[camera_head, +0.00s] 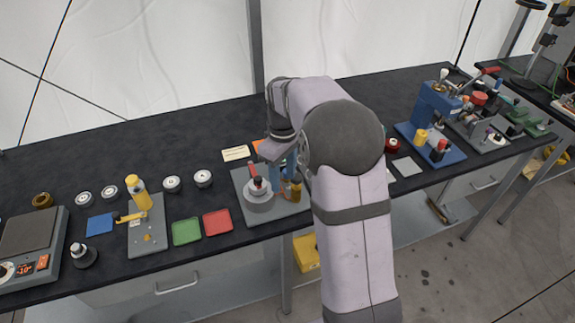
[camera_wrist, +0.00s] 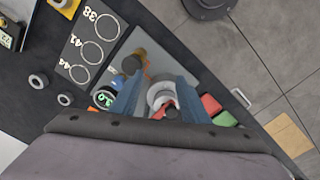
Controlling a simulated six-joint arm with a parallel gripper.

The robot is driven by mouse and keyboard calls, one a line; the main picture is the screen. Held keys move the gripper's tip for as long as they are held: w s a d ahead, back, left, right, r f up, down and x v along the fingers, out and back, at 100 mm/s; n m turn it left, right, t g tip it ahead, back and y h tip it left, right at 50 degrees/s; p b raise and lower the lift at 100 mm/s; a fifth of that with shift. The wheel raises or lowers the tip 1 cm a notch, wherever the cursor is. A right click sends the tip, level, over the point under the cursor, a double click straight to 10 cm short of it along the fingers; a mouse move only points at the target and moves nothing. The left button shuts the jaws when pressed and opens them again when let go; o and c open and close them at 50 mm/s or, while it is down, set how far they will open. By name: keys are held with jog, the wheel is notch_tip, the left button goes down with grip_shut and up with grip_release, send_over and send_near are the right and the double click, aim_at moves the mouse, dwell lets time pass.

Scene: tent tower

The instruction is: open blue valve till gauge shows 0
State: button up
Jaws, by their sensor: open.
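My gripper (camera_head: 283,174) points down over a grey plate (camera_head: 240,190) with a metal fixture on it. In the wrist view its two blue fingers (camera_wrist: 161,80) are spread open, with a pale round fitting (camera_wrist: 160,94) showing between them. A red-and-black handle (camera_head: 257,184) stands on the round metal base (camera_head: 259,198) beside the fingers. A brass part (camera_head: 296,190) is close to the fingers; a brown knob (camera_wrist: 131,63) shows in the wrist view. A round gauge (camera_wrist: 104,98) appears to read 3.0 in green.
Green (camera_head: 187,232) and red (camera_head: 217,222) trays lie left of the plate. A blue press (camera_head: 432,105) stands at right. A board with rings (camera_wrist: 90,45) lies near the plate.

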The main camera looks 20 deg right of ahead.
jog(key=w+d+n, duration=0.1)
jog(key=w, duration=0.2)
jog(key=w+d+n, duration=0.2)
jog(key=w, duration=0.1)
jog(key=w+d+f+n+p, duration=0.1)
jog(key=w, duration=0.2)
jog(key=shift+w+d+n, duration=0.3)
jog(key=shift+w+d, duration=0.05)
jog(key=shift+f+p, duration=1.25)
jog(key=shift+f, duration=2.35)
jog(key=shift+w, duration=0.1)
grip_shut()
